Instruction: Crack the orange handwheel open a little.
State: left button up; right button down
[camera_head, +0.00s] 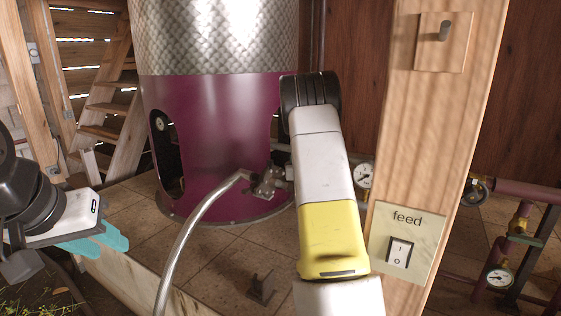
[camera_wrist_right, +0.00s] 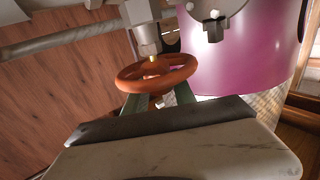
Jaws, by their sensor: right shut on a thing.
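The orange handwheel (camera_wrist_right: 155,86) shows in the right wrist view, on a brass stem below a grey metal valve body (camera_wrist_right: 146,36). My right gripper (camera_wrist_right: 161,98) has its green fingers at the wheel's near rim and is shut on it. In the head view the handwheel and my right gripper's fingers are hidden behind my white and yellow right arm. My left gripper (camera_head: 98,244) is at the left of the head view, far from the wheel. Its teal fingers are apart and hold nothing visible.
A magenta still (camera_head: 222,130) with a patterned metal top stands at the back. A braided hose (camera_head: 190,230) curves down from its fitting (camera_head: 266,183). A wooden post with a feed switch (camera_head: 399,251) stands right of my right arm. Pipes and gauges (camera_head: 499,277) lie farther right.

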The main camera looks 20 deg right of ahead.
jog(key=shift+n+y, duration=0.3)
jog(key=shift+y, duration=0.1)
jog(key=c, duration=1)
grip_release()
jog(key=shift+c, duration=0.2)
jog(key=shift+s, duration=0.1)
jog(key=v, duration=0.7)
jog(key=shift+s, duration=0.35)
